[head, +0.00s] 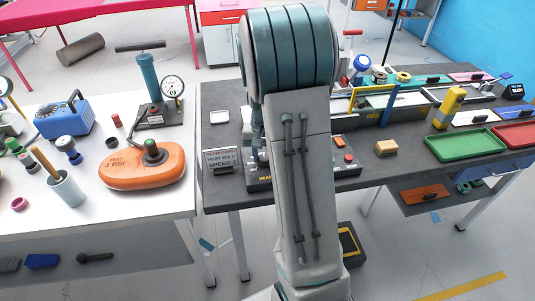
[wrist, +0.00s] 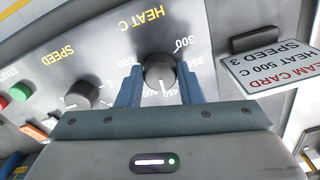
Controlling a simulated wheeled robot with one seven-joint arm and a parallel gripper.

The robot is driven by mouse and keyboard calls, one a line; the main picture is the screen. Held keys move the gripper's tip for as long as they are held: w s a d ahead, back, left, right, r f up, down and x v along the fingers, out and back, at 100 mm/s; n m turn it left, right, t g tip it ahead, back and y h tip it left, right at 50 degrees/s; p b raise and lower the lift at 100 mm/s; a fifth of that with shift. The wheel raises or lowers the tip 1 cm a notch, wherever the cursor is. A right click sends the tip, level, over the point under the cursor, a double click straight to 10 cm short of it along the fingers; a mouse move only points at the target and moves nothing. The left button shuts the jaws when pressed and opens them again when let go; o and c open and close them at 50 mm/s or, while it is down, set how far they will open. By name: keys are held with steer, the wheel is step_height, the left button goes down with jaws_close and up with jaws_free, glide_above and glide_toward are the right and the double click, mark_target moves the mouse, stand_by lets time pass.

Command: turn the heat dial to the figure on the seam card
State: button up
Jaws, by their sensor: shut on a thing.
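The heat dial (wrist: 160,70), a dark round knob under the yellow label HEAT C, sits between the two blue fingers of my gripper (wrist: 158,85) in the wrist view. The fingers are shut on its sides. The scale appears upside down, with 300 and 350 at right and 450 and 500 below. The dial's white line points down, near the 450 mark; part of the scale is hidden by my gripper. The seam card (wrist: 275,65) reads HEAT 500 C, SPEED 3; it also stands in the head view (head: 221,160). My arm hides the dial in the head view.
The speed dial (wrist: 82,95) and a green button (wrist: 20,91) are on the same panel. A dark block (wrist: 257,39) is at the card's edge.

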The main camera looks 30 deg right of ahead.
steer(key=m, duration=0.3)
steer(key=shift+s+f+m, duration=0.1)
steer(key=shift+s+m, duration=0.05)
steer(key=shift+m, duration=0.15)
steer(key=shift+d+m+p, duration=0.1)
steer(key=shift+m+p, duration=0.4)
steer(key=shift+m, duration=0.9)
steer(key=shift+d, duration=0.1)
steer(key=o, duration=1)
steer(key=shift+d, duration=0.15)
steer(key=shift+a, duration=0.3)
step_height(320, 180, up, 14)
steer(key=shift+f, duration=0.1)
